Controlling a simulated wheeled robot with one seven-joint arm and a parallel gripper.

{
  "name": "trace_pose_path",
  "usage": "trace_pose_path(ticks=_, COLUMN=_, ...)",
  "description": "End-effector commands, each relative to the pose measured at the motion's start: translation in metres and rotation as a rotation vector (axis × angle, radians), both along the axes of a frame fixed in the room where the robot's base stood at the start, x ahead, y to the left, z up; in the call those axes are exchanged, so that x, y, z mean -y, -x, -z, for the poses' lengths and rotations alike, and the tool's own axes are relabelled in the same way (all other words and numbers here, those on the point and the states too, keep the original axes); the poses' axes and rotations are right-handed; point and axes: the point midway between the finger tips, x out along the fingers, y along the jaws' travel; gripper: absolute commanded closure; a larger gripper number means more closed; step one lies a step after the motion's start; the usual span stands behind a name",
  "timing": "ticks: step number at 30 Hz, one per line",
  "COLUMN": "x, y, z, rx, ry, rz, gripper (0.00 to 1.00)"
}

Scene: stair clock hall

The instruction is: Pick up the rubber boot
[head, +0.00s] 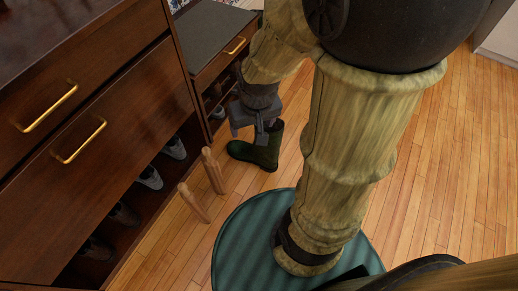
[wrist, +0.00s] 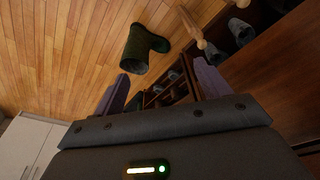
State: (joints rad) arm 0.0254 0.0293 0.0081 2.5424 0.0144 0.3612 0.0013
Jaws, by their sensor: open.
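The rubber boot (head: 262,150) is dark green and stands upright on the wooden floor in the head view, its toe pointing left. It also shows in the wrist view (wrist: 142,48), ahead of the fingers and apart from them. My gripper (head: 261,134) hangs just above and behind the boot's top in the head view, hiding part of it. In the wrist view my gripper (wrist: 162,85) has its two fingers spread wide with nothing between them.
A dark wooden cabinet (head: 90,120) with brass handles stands at left, with several shoes (head: 149,177) on its low shelf. Wooden legs (head: 213,170) stand between cabinet and boot. A smaller cabinet (head: 222,62) is behind. Floor (head: 440,160) at right is clear.

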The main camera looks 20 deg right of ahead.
Motion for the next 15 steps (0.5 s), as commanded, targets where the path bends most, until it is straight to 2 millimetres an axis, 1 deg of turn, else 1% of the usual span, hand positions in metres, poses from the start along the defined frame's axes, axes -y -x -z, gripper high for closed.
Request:
trace_pose_path(ticks=1, x=0.005, y=-0.003, z=0.011, rx=-0.023, ry=-0.007, rz=0.028, gripper=0.15)
trace_pose_path(ticks=3, x=0.012, y=-0.009, z=0.026, rx=-0.062, ry=-0.024, rz=0.078, gripper=0.03)
trace_pose_path(ticks=5, x=0.020, y=-0.015, z=0.043, rx=-0.104, ry=-0.044, rz=0.132, gripper=0.03)
trace_pose_path(ticks=8, x=0.035, y=-0.024, z=0.075, rx=-0.182, ry=-0.091, rz=0.238, gripper=0.03)
trace_pose_path(ticks=9, x=0.042, y=-0.027, z=0.089, rx=-0.215, ry=-0.114, rz=0.281, gripper=0.03)
trace_pose_path(ticks=14, x=0.065, y=-0.036, z=0.143, rx=-0.333, ry=-0.223, rz=0.455, gripper=0.03)
trace_pose_path(ticks=15, x=0.071, y=-0.038, z=0.158, rx=-0.361, ry=-0.253, rz=0.498, gripper=0.03)
